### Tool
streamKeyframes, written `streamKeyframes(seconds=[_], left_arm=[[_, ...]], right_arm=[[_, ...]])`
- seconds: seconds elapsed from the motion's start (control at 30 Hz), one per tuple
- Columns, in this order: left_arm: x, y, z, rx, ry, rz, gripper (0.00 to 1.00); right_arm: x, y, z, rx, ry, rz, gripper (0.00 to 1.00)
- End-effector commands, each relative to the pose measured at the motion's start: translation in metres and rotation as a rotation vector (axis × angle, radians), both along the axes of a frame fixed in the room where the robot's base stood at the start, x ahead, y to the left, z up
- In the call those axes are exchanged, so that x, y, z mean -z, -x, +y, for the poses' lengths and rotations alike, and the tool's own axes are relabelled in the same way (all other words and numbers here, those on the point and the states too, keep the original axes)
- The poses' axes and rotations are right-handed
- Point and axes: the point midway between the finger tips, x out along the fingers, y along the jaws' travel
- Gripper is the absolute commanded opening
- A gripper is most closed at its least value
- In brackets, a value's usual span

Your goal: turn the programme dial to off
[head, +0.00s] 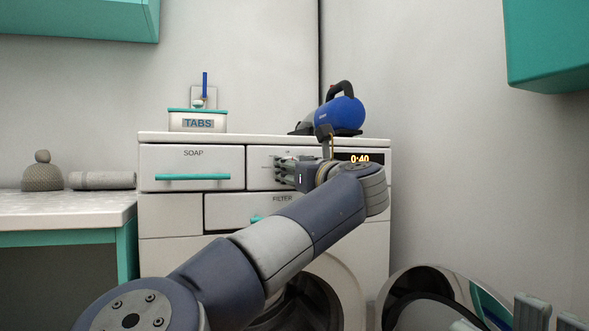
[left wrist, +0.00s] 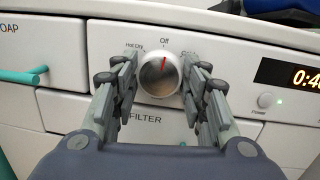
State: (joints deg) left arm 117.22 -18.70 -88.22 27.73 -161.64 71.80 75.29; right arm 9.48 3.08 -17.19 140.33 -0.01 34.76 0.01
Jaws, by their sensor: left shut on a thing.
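The programme dial (left wrist: 158,75) is a round silver knob on the washer's front panel. Its red mark points up toward the "Off" label (left wrist: 164,41); "Hot Dry" is printed to its left, and a partly hidden label is to its right. My left gripper (left wrist: 160,84) is shut on the dial, with fingers on its left and right sides. In the head view my left gripper (head: 284,170) reaches the panel and hides most of the dial. Grey finger parts of my right gripper (head: 531,312) show at the bottom right edge, cut off by the frame.
The washer (head: 170,215) has a soap drawer (head: 193,160), a filter drawer (left wrist: 82,115) and a lit display (head: 360,159) reading 0:40. A small round button (left wrist: 265,100) sits right of the dial. A tabs box (head: 198,123) and a blue appliance (head: 341,114) stand on top.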

Motion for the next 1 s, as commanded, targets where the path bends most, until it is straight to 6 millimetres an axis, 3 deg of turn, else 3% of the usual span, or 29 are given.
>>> streamKeyframes(seconds=[0.07, 0.1, 0.17, 0.67, 1.0], left_arm=[[0.003, 0.000, 0.000, 0.000, 0.001, 0.005, 0.17], [0.003, 0.000, 0.000, 0.000, 0.001, 0.005, 0.48], [0.003, 0.000, -0.001, 0.000, 0.001, 0.005, 0.61], [0.001, 0.005, -0.002, 0.001, -0.001, 0.001, 0.61], [0.005, 0.042, -0.019, 0.004, -0.002, 0.001, 0.61]], right_arm=[[0.000, 0.000, 0.000, 0.000, 0.000, 0.001, 0.40], [0.000, 0.000, 0.000, 0.000, 0.001, 0.002, 0.40], [0.000, -0.001, 0.000, 0.000, 0.001, 0.002, 0.40], [-0.001, 0.000, -0.001, 0.000, -0.004, 0.001, 0.40], [-0.001, 0.000, 0.000, 0.000, -0.003, 0.001, 0.40]])
